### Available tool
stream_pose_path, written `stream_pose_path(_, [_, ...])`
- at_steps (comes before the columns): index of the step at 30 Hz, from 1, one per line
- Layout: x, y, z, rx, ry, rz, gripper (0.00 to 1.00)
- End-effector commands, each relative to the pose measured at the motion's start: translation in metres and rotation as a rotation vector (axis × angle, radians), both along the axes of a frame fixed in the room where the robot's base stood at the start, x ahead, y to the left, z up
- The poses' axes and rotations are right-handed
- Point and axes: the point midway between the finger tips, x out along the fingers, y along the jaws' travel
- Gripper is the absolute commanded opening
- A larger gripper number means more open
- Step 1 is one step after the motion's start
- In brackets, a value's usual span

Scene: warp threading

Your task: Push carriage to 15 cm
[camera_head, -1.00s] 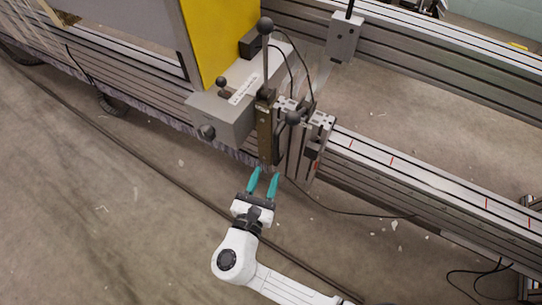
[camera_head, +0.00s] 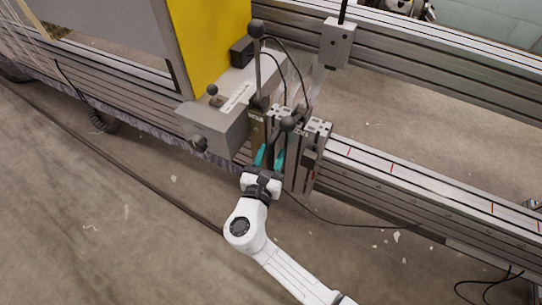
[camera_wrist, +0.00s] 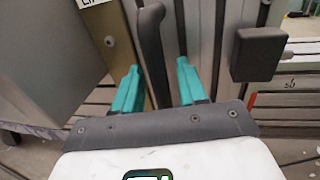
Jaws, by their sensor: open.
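The carriage (camera_head: 308,160) looks like a grey slotted metal block on the long rail, beside the grey housing with the yellow panel. It has upright levers with black knobs and a dark curved handle (camera_wrist: 152,50). My gripper (camera_head: 269,155) is open at the front face of the carriage, its teal fingers pointing at it. The handle's lower end is hidden behind my gripper.
The rail (camera_head: 430,187) runs on to the lower right, with red marks along its top and no block on that stretch. The grey housing (camera_head: 212,122) with its yellow panel (camera_head: 208,45) stands left. A black cable (camera_head: 340,213) hangs below the rail. The floor in front is open.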

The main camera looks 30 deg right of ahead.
Motion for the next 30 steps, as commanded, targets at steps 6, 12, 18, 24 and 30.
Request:
stream_pose_path(6, [-0.0001, -0.0001, 0.0003, 0.0, 0.0, 0.0, 0.38])
stream_pose_path(12, [-0.0002, -0.0001, 0.0001, 0.0, 0.0, 0.0, 0.19])
stream_pose_path(18, [-0.0003, 0.0, -0.0001, 0.0, 0.0, 0.0, 0.0])
stream_pose_path(24, [-0.0004, -0.0001, -0.0002, 0.001, 0.001, 0.0, 0.0])
stream_pose_path(30, [-0.0004, 0.0, -0.0002, 0.001, 0.001, 0.0, 0.0])
